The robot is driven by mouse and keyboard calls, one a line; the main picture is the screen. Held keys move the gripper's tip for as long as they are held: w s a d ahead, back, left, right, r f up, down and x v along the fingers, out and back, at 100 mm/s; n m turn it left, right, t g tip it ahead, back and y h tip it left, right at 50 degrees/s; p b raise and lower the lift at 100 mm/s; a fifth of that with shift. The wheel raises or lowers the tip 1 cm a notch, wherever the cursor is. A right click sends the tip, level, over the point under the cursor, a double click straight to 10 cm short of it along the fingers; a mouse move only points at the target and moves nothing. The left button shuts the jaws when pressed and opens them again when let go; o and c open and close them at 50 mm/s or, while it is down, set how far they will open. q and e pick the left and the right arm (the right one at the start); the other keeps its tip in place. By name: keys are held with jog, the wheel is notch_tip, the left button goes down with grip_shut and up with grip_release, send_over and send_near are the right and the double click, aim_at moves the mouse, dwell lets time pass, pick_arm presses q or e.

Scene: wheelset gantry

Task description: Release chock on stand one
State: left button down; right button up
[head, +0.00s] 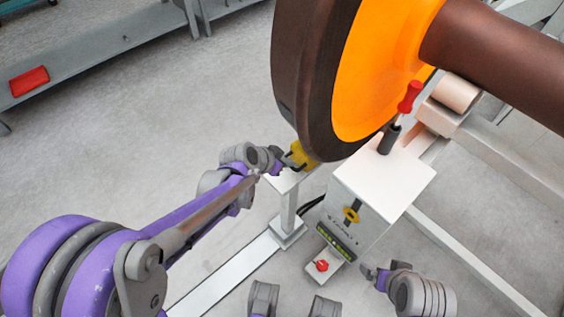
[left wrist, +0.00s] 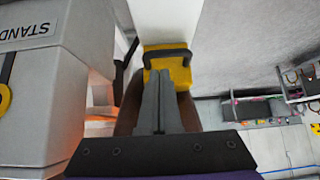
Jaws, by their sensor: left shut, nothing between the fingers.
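The yellow chock (head: 302,154) sits under the lower edge of the large dark wheel (head: 300,75), on a small pale plate (head: 283,182) beside the stand's box. My left gripper (head: 282,165) is at the chock. In the left wrist view, my left gripper's fingers (left wrist: 160,98) are shut with nothing between them, in front of the chock (left wrist: 178,66) and its dark handle (left wrist: 168,54). The fingers hide part of the chock, and I cannot tell whether they touch it. My right gripper (head: 374,275) is low, right of the box; its jaws are too small to read.
The stand's box (head: 385,185) carries a red-handled lever (head: 409,97), a yellow ring (head: 351,215) and a red button (head: 322,265). The wheel's orange face and brown axle (head: 500,55) fill the upper right. Open floor (head: 130,140) lies left; a red box (head: 29,81) lies on a shelf.

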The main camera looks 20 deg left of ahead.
aim_at(301, 163)
pick_arm(q)
jog(key=x, duration=0.4)
jog(key=shift+b, duration=0.4)
jog(key=s+a, duration=0.2)
jog(key=s, duration=0.1)
jog(key=s+a, duration=0.1)
jog(key=s, duration=0.1)
jog(key=shift+s+a+p, duration=0.1)
jog(key=shift+a+p, duration=0.15)
jog(key=shift+p, duration=0.15)
jog(key=shift+s, duration=0.15)
jog(key=shift+s+r, duration=0.1)
